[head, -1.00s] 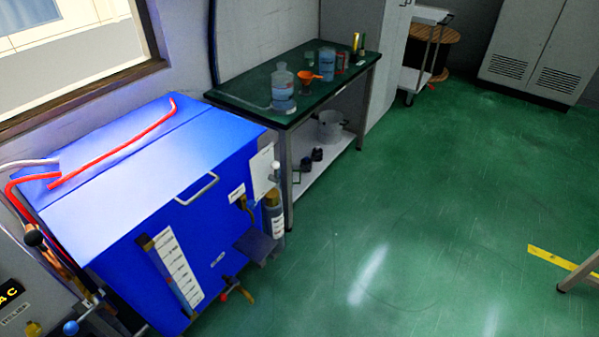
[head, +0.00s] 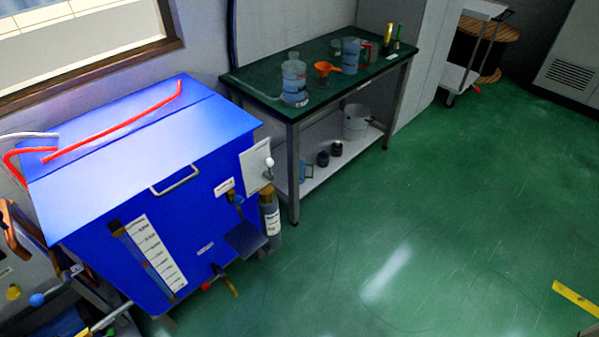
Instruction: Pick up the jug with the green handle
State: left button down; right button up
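I cannot make out a jug with a green handle. A clear jug with a red handle (head: 350,56) stands on the dark green tabletop (head: 262,91) of a workbench. A clear bottle with bluish liquid (head: 294,82) stands at the near end of that top, with an orange funnel (head: 324,69) between the two. A small clear vessel with a blue handle (head: 303,170) is on the lower shelf, partly hidden by a table leg. Neither of my grippers is in view.
A large blue tank (head: 160,180) with red hoses on its lid stands left of the bench. A white bucket (head: 355,123) and dark small items are on the lower shelf. A white cart (head: 458,76) is at the back. The green floor (head: 440,220) at right is open.

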aim_at(302, 162)
jog(key=u, duration=2.9)
jog(key=z, duration=2.9)
jog(key=u, duration=0.2)
jog(key=i+l+u, duration=0.25)
jog(key=u, duration=0.25)
jog(key=i+l+u, duration=0.2)
jog(key=l+u, duration=0.3)
jog(key=i+l+u, duration=0.15)
jog(key=l+u, duration=0.2)
jog(key=u, duration=0.15)
